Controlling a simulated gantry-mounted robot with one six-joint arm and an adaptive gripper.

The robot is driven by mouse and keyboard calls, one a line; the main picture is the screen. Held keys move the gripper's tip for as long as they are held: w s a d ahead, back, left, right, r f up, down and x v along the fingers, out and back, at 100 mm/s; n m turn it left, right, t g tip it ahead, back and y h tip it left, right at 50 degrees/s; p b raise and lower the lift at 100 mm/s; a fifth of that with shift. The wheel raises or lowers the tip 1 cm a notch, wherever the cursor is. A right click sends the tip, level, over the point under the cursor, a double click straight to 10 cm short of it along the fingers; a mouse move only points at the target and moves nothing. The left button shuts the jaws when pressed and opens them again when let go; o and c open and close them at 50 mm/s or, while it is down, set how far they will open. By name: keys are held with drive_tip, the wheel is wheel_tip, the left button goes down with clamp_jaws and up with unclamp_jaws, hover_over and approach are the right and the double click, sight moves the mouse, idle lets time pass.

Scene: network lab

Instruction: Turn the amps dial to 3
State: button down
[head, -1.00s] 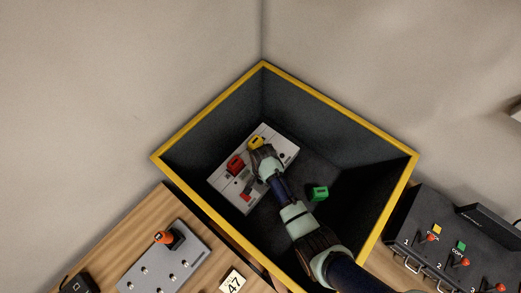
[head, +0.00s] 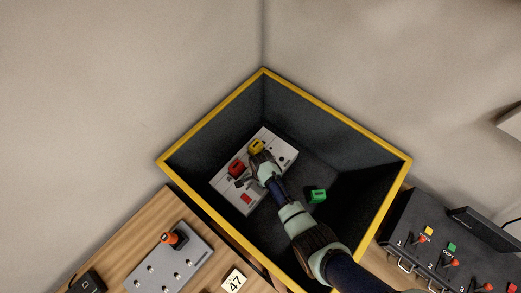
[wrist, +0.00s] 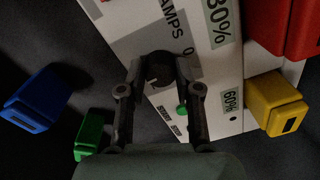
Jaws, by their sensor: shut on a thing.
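The amps dial (wrist: 159,63) is a dark round knob on the white panel (wrist: 120,22), just below the printed "AMPS 0" label in the wrist view. My gripper (wrist: 158,76) has a finger on each side of the dial and is shut on it. The dial's pointer and most of its scale are too dark or hidden to read. In the head view, my gripper (head: 259,163) reaches down over the white panel (head: 226,193) inside the dark bin and hides the dial.
The yellow-rimmed bin (head: 338,119) surrounds my arm closely. Red (head: 237,168) and yellow (head: 257,146) blocks are on the panel. A green block (head: 318,196) lies on the bin floor. A blue block (wrist: 38,98) shows in the wrist view.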

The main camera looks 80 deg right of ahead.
idle(0.3)
drive_tip(key=c, duration=0.8)
unclamp_jaws()
drive_tip(key=r, duration=1.2)
drive_tip(key=shift+s+a, duration=0.2)
drive_tip(key=shift+s, duration=0.05)
